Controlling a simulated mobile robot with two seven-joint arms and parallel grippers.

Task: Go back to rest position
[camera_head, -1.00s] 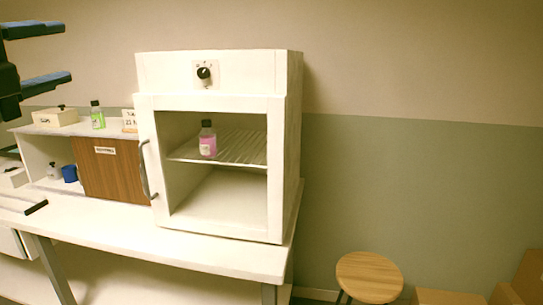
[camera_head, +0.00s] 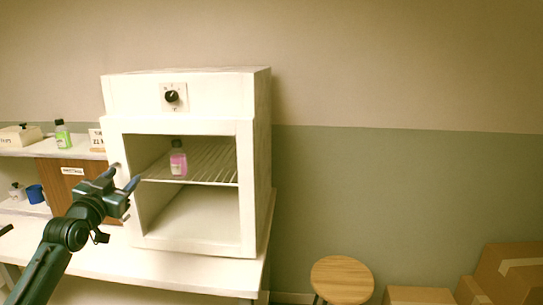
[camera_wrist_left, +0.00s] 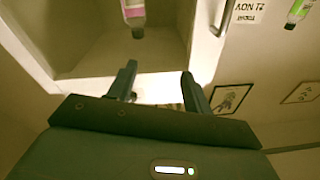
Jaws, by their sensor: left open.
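My left gripper (camera_head: 123,178) is open and empty, in front of the left side of the white oven-like cabinet (camera_head: 225,95). Its two fingers show spread apart in the left wrist view (camera_wrist_left: 156,73). A pink bottle with a dark cap (camera_head: 178,160) stands upright on the wire shelf (camera_head: 215,172) inside the open-fronted cabinet, apart from the gripper. The bottle also shows at the top of the left wrist view (camera_wrist_left: 133,10). My right gripper is not in view.
A green bottle (camera_head: 63,136) and a cream box (camera_head: 20,136) stand on the low shelf unit at left. A blue cup (camera_head: 35,194) is inside it. A wooden stool (camera_head: 342,279) and cardboard boxes (camera_head: 512,270) are at lower right.

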